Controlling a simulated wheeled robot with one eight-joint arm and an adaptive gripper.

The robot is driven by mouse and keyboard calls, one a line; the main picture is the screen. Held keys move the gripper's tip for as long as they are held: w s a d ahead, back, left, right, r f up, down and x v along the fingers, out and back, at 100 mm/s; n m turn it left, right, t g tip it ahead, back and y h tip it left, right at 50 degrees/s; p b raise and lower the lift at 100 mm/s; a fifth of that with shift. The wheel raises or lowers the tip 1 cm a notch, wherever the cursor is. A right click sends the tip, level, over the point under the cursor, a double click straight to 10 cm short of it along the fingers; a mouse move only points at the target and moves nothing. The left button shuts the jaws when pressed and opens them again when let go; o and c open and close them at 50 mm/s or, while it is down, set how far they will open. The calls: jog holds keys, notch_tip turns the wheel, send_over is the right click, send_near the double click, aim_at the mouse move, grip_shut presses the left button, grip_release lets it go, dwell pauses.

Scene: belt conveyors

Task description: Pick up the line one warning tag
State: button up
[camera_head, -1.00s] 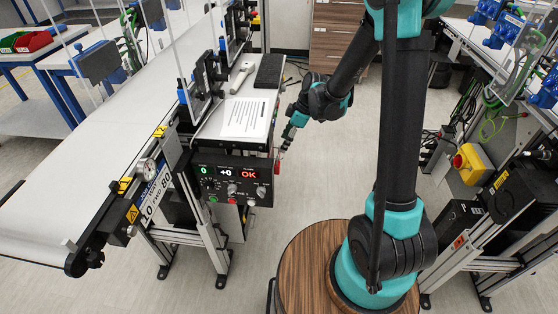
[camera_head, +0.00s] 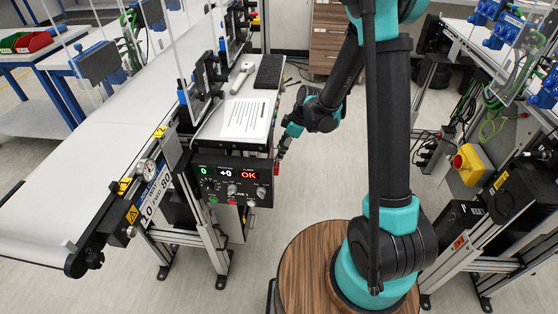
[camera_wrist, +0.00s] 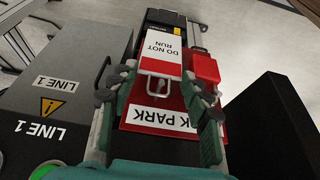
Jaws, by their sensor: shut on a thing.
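The line one warning tag (camera_wrist: 162,50) is a red and white plate reading "DO NOT RUN", upside down in the wrist view, with a wire loop at its near end. My gripper (camera_wrist: 158,88) has its two fingers on either side of the tag's near end and is shut on it. Behind it is a red board (camera_wrist: 160,119) with a white label, partly hidden, ending in "K PARK". In the head view my gripper (camera_head: 282,146) is at the right side of the line 1 control box; the tag is too small there to make out clearly.
The control box (camera_head: 232,182) shows lit displays, one reading OK. Its "LINE 1" panel (camera_wrist: 45,100) lies left of my fingers. A red block (camera_wrist: 205,67) and a dark box (camera_wrist: 268,125) are close on the right. Open floor (camera_head: 345,165) lies right of the box.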

jog(key=shift+r, duration=0.15)
jog(key=shift+r, duration=0.45)
jog(key=d, duration=1.8)
jog(key=shift+s+r, duration=0.15)
jog(key=shift+s, duration=0.15)
